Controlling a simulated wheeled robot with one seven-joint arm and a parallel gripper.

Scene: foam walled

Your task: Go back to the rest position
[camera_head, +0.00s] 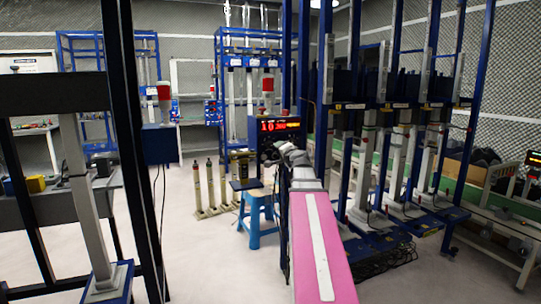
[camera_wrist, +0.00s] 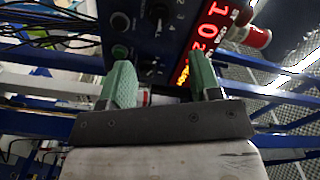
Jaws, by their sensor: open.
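My gripper (camera_wrist: 163,82) shows in the wrist view with two green fingers standing well apart. It is open, and nothing is held between the fingers. A dark control panel (camera_wrist: 150,45) with knobs, buttons and a red lit display (camera_wrist: 207,35) fills the view behind the fingers. In the head view my pink arm reaches forward from the bottom centre, its far end just below the same panel (camera_head: 280,128). The fingertips are too small to make out there. I cannot tell whether they touch the panel.
Blue-framed test rigs (camera_head: 375,130) stand close on the right, with cables at their feet. A dark frame post (camera_head: 130,130) and a bench are on the left. A blue stool (camera_head: 257,218) stands left of my arm. Pale floor (camera_head: 195,255) is clear at centre left.

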